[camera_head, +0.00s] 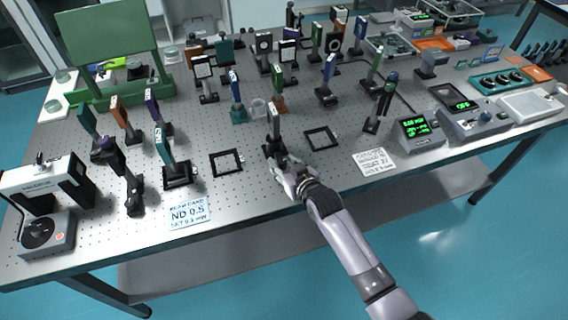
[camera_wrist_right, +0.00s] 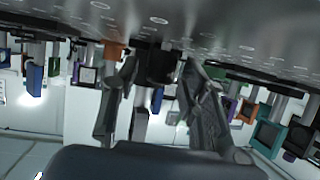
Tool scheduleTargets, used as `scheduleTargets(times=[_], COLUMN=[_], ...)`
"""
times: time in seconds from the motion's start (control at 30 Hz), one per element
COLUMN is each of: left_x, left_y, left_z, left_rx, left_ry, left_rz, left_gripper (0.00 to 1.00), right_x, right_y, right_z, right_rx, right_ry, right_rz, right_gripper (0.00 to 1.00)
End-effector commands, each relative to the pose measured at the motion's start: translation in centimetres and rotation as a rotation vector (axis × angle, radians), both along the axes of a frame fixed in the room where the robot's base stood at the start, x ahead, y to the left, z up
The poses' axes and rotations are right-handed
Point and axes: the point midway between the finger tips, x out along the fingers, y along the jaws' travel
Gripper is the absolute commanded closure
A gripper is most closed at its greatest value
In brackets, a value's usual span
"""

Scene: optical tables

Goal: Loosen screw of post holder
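A post holder (camera_head: 272,148) with a post and an upright optic mount (camera_head: 273,117) stands near the front middle of the table, between two flat black frames. My right gripper (camera_head: 285,172) is low over the table at its front side. In the wrist view, which is upside down, my right gripper's fingers (camera_wrist_right: 158,105) are spread apart. A black holder (camera_wrist_right: 158,66) and a light grey post (camera_wrist_right: 139,124) show between them. I cannot tell whether a finger touches the holder, and its screw is too small to make out. My left gripper is not in view.
Flat black frames lie at left (camera_head: 227,163) and right (camera_head: 321,139). A beam card label (camera_head: 189,212) and a paper note (camera_head: 374,162) lie near the front edge. Several post-mounted optics stand behind. A green-display meter (camera_head: 419,131) is at right.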

Motion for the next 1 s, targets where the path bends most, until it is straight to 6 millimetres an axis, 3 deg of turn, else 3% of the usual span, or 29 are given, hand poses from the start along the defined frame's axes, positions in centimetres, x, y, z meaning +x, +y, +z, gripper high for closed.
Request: scheduleTargets(times=[0.53, 1.0], left_x=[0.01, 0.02], left_y=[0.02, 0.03], left_z=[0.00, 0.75], left_rx=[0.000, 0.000], left_ry=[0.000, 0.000], left_rz=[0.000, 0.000], left_gripper=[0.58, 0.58], right_x=[-0.02, 0.06], right_y=[-0.04, 0.29], right_z=[-0.02, 0.39], right_rx=[0.000, 0.009], right_ry=[0.001, -0.005], right_rz=[0.000, -0.099], right_gripper=[0.99, 1.00])
